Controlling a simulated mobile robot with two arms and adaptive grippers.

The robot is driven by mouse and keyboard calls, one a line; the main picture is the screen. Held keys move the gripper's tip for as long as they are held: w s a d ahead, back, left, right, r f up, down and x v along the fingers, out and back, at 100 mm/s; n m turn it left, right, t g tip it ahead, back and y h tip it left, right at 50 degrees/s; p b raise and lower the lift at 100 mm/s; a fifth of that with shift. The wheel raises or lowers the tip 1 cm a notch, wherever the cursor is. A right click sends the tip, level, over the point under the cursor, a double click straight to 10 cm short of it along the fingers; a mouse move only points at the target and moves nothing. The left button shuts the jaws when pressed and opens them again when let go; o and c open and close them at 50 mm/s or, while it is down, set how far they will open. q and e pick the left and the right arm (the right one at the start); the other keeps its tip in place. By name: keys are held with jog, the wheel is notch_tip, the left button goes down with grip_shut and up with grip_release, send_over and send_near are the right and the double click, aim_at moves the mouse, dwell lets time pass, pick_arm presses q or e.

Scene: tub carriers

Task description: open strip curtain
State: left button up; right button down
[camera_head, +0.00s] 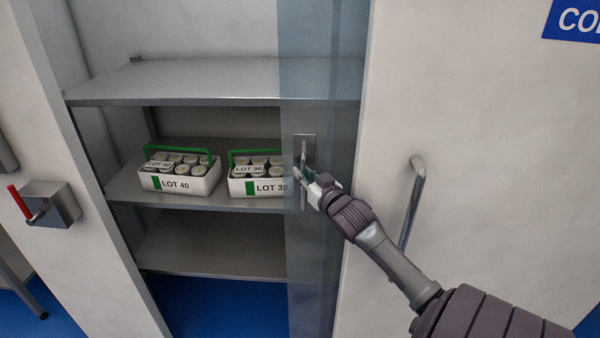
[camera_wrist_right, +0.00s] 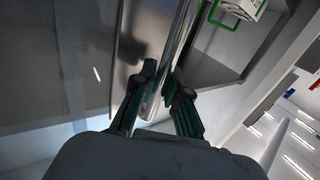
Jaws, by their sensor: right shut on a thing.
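The strip curtain (camera_head: 325,238) is a translucent bluish panel hanging at the right side of the cabinet opening. It carries a metal plate with an upright bar handle (camera_head: 303,150). My right gripper (camera_head: 306,182) is at the lower part of this handle. In the right wrist view its two fingers (camera_wrist_right: 163,88) close around the bar (camera_wrist_right: 178,45). The curtain covers only the right part of the opening. Its edge overlaps the right end of the LOT 30 carrier. My left gripper is not in view.
Two white carriers with green handles, LOT 40 (camera_head: 180,182) and LOT 30 (camera_head: 240,188), stand on the middle shelf (camera_head: 125,190). The upper shelf (camera_head: 200,82) is bare. A curved handle (camera_head: 414,195) projects from the white panel at right. A red-levered box (camera_head: 50,205) is at left.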

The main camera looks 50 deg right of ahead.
jog(key=c, duration=1.2)
grip_release()
jog(key=v, duration=1.2)
